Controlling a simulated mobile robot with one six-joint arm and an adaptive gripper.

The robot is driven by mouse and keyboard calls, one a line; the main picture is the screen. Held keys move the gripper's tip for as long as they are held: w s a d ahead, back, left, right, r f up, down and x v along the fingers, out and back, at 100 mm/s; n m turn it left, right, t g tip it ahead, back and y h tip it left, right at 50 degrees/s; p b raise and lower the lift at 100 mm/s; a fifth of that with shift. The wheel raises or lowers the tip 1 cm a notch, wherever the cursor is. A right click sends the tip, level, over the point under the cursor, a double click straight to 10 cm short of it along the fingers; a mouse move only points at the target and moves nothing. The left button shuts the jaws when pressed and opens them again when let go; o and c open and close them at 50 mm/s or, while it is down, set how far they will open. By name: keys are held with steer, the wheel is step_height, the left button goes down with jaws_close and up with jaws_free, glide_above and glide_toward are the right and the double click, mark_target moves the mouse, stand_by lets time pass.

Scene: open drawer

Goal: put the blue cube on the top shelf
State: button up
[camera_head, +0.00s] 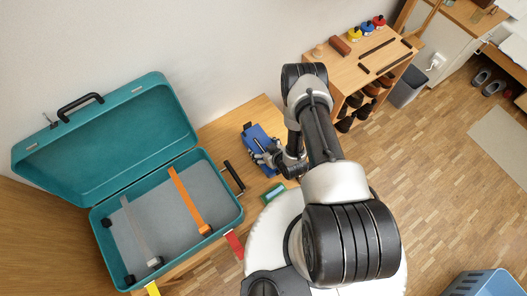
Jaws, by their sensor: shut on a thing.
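A blue block-like thing (257,135), which I take to be the blue cube, is at the wooden table by the wall, right of the teal case. My gripper (262,153) is at its lower part, shut on it. The fingers are small and partly hidden, so I cannot tell whether the thing touches the table. A wooden shelf unit (349,71) stands at the upper right. Its top board carries several small items, and dark things sit in the compartments below.
An open teal case (225,219) with an orange strap (187,199) fills the left. A green item (274,193) lies near my arm. A grey bin (407,87) stands beside the shelf unit. A blue crate (480,284) is at lower right. Floor between is clear.

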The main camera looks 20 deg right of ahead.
steer(key=shift+r, duration=0.15)
steer(key=shift+c, duration=0.2)
steer(key=w+d+r+p, duration=0.15)
steer(key=r+p, duration=0.25)
steer(key=r, duration=1)
steer(key=w+r+p, duration=0.3)
steer(key=r, duration=1)
step_height(320, 180, up, 24)
steer(key=m+h, duration=0.3)
steer(key=m, duration=0.1)
glide_above(263, 147)
steer(key=w, duration=0.2)
steer(key=shift+s+d+r, duration=0.1)
steer(key=shift+d+r, duration=0.05)
